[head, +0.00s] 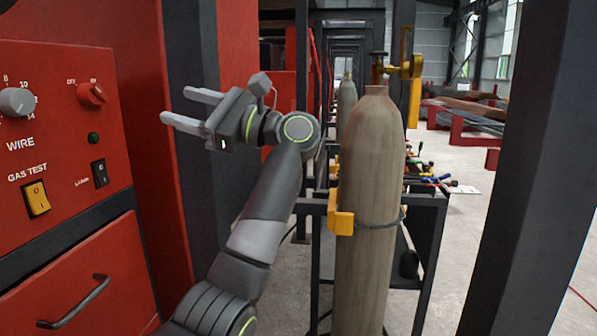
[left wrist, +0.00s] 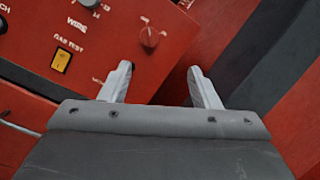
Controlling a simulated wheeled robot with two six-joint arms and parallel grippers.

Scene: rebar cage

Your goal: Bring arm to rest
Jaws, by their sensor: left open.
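My left gripper (head: 187,111) is raised in the middle left of the head view, with its two pale fingers pointing left toward a red machine panel (head: 60,125). The fingers are spread apart and nothing is between them. In the left wrist view my left gripper (left wrist: 160,85) also shows open and empty, with the red panel (left wrist: 105,60) beyond the fingertips. The fingers look apart from the panel's knobs, though the exact gap is hard to judge. My left arm comes up from the bottom of the head view. My right gripper is not in view.
The panel carries a red knob (head: 91,94), a yellow switch (head: 37,198) and a drawer handle (head: 75,302). A tall gas cylinder (head: 370,190) stands right of my arm, strapped to a dark cart. A dark post (head: 530,170) stands at the right. Open floor (head: 460,220) lies between.

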